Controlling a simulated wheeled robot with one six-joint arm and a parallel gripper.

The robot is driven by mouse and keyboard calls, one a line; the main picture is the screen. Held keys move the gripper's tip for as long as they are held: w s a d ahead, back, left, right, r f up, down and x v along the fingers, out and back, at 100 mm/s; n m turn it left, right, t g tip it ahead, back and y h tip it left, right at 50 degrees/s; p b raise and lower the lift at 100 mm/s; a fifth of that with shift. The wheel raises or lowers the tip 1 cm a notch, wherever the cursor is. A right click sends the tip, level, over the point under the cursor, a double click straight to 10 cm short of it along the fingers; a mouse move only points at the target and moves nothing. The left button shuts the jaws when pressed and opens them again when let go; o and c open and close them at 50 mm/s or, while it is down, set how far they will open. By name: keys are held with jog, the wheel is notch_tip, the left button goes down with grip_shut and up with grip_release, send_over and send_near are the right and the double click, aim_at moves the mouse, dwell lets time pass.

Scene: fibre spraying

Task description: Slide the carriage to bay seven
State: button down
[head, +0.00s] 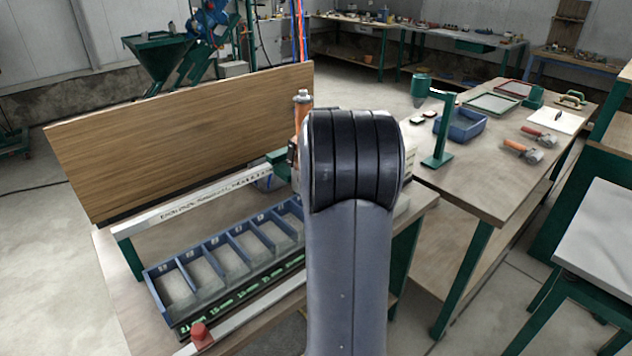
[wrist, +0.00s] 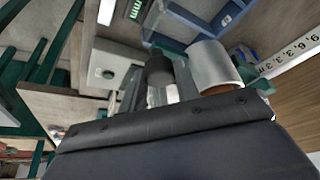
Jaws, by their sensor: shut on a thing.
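The carriage (head: 278,165), with green and grey parts, sits on the pale ruled rail (head: 200,200) near its right end, partly behind my arm. In the wrist view my gripper (wrist: 160,92) is shut on what looks like the carriage's dark round handle (wrist: 159,71). The fingers are only partly visible there, and my arm hides them in the head view. The row of blue bays (head: 228,262) lies in front of the rail. Small labels on the bays are too small to read, and the bays at the right end are hidden. I cannot tell which bay the carriage faces.
A tall wooden board (head: 180,140) stands behind the rail. A red knob (head: 201,336) sits on a front bar. A silver cylinder (wrist: 212,67) is close beside the handle in the wrist view. A second bench (head: 480,180) at right holds a green stand (head: 438,140) and a blue tray (head: 461,125).

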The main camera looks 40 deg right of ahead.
jog(key=shift+d+r+p, duration=0.1)
jog(key=shift+d+p, duration=0.2)
jog(key=shift+d, duration=1.15)
jog(key=c, duration=1.1)
grip_release()
jog(key=shift+d, duration=0.2)
jog(key=shift+o, duration=0.2)
jog(key=shift+a, duration=0.1)
jog(key=b+v, duration=0.1)
jog(key=v, duration=0.9)
jog(key=shift+r, duration=0.3)
jog(key=shift+s+a, duration=0.1)
jog(key=shift+s, duration=0.05)
